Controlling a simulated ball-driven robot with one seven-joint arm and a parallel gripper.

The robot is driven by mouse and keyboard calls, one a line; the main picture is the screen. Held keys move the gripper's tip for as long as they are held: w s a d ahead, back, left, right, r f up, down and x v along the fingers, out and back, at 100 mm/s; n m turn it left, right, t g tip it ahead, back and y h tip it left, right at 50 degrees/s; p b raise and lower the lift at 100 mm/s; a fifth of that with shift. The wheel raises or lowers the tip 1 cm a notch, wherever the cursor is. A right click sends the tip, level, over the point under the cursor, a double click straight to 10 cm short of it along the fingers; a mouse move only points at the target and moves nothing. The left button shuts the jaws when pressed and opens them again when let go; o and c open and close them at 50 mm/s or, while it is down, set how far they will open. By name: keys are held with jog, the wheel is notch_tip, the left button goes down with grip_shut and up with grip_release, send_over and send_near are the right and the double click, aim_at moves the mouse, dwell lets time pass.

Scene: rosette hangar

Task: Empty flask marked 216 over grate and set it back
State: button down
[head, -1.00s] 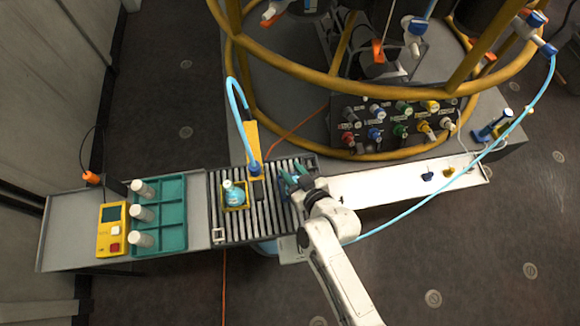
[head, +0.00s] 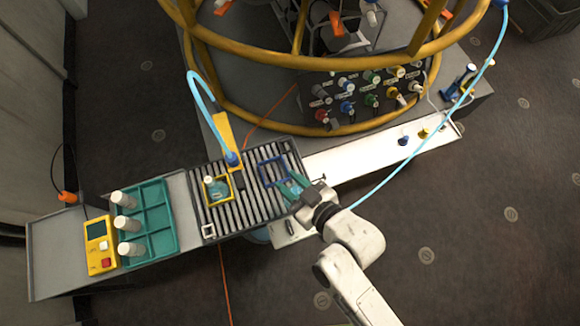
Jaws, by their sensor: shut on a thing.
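My gripper (head: 292,184) has dark green fingers and is at the right end of the roller-like grate (head: 245,208). It is shut on a small bluish flask (head: 296,187), mostly hidden between the fingers. I cannot read its mark. Just left of the fingers, an empty blue square frame (head: 262,175) lies on the grate. A second flask (head: 216,190), with a pale cap and light blue contents, stands in a yellow square frame (head: 229,199) on the grate's left part. Its mark is not legible either.
A teal tray (head: 163,242) with several white cylinders and a yellow device (head: 100,246) stand left of the grate. A yellow post with a light blue hose (head: 193,88) rises behind it. A white shelf (head: 350,158) runs right. A yellow-railed round structure is behind.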

jog(key=shift+r+p, duration=1.5)
jog(key=shift+r, duration=0.45)
jog(key=shift+f, duration=0.15)
